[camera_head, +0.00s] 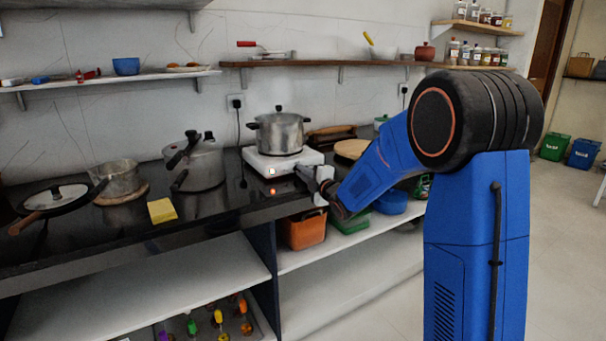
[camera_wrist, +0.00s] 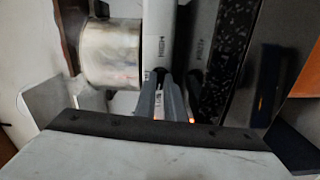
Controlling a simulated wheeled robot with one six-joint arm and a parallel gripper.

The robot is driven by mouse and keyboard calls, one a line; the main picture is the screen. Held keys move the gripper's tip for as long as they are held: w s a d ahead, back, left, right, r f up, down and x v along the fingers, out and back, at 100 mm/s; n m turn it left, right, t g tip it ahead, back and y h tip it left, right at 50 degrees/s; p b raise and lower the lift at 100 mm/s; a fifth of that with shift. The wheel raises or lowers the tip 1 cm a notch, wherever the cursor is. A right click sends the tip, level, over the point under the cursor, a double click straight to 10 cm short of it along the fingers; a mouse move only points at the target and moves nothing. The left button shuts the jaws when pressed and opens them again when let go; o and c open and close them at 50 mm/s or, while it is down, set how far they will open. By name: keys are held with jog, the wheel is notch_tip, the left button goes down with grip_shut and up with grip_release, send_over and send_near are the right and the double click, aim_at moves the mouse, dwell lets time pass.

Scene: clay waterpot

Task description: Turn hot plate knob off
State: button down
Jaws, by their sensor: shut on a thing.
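The white hot plate (camera_head: 262,163) sits on the black counter with a steel pot (camera_head: 280,135) on top. My gripper (camera_head: 303,173) is at the front right of the hot plate, against its front face. In the wrist view, my gripper's fingers (camera_wrist: 160,76) are shut on the knob at the hot plate's white front panel (camera_wrist: 158,35). The panel bears the word HIGH just beyond the fingertips. A small red light (camera_wrist: 192,121) glows beside the fingers.
A pressure cooker (camera_head: 200,165), a small saucepan (camera_head: 120,178) and a lidded pan (camera_head: 55,197) stand left on the counter. A yellow sponge (camera_head: 161,210) lies near the front edge. An orange bin (camera_head: 305,232) sits on the shelf below my gripper.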

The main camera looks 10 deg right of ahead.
jog(key=m, duration=0.9)
jog(key=shift+m, duration=0.3)
jog(key=m, duration=0.3)
jog(key=shift+m, duration=0.3)
jog(key=shift+f+m, duration=0.1)
jog(key=shift+m, duration=1.6)
jog(key=c, duration=2.1)
grip_release()
